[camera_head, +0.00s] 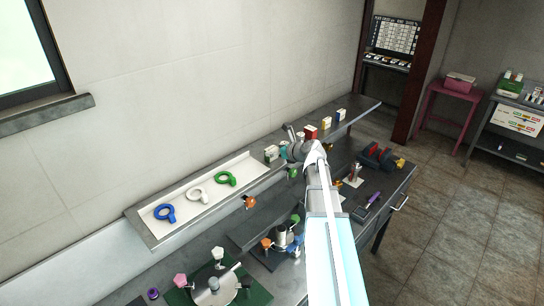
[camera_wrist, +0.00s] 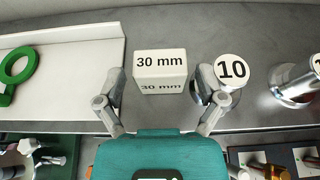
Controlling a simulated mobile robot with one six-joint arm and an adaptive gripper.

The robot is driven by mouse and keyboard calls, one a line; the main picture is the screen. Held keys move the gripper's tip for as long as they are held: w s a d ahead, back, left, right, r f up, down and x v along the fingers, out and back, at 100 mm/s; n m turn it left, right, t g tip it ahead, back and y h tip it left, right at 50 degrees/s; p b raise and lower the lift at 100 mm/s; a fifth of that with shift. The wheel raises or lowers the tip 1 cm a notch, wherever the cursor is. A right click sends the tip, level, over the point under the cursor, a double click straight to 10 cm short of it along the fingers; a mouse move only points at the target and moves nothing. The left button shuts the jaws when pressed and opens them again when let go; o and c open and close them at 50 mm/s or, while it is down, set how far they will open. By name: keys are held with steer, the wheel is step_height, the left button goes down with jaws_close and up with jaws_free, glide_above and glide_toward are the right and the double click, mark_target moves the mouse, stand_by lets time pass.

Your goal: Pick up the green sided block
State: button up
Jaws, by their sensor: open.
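A white block marked "30 mm" (camera_wrist: 160,68) stands on the grey bench top, between and beyond the fingers of my open gripper (camera_wrist: 160,86) in the wrist view. Its front and top look white there, and no green side shows. My gripper is empty. I cannot tell from these views how much gap there is between the fingers and the block.
A metal cylinder with a white "10" top (camera_wrist: 232,69) stands close by the right finger. The white tray (camera_head: 158,208) with blue, white and green rings lies to the left.

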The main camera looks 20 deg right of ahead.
steer(key=shift+b+x, duration=0.3)
steer(key=shift+x, duration=0.8)
steer(key=shift+c, duration=0.2)
steer(key=c, duration=1)
steer(key=shift+r, duration=0.15)
